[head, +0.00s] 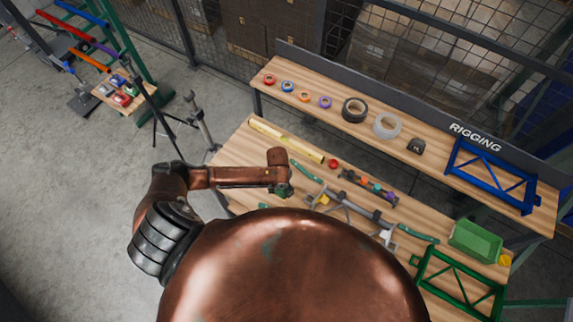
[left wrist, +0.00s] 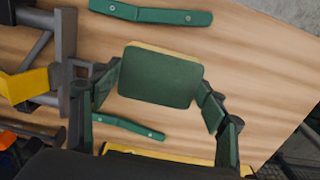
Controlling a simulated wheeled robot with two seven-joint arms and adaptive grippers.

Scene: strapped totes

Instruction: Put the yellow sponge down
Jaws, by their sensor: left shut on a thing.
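The yellow sponge (left wrist: 160,76) shows in the left wrist view as a dark green pad with a thin yellow edge. It sits between the two fingers of my left gripper (left wrist: 158,90), which is shut on it. Bare wood of the bench lies behind it; I cannot tell whether the sponge touches the bench. In the head view my left gripper (head: 284,189) is small and partly hidden by its own wrist, over the left half of the workbench (head: 232,158). The sponge cannot be made out there. My right gripper is not in view.
Green handles (left wrist: 150,13) lie on both sides of the sponge. A grey clamp-like tool (head: 350,207), a yellow bar (head: 285,138) and a green bin (head: 475,241) are on the bench. A raised shelf (head: 335,88) holds tape rolls and a blue frame (head: 490,178). Bare wood shows near the left end.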

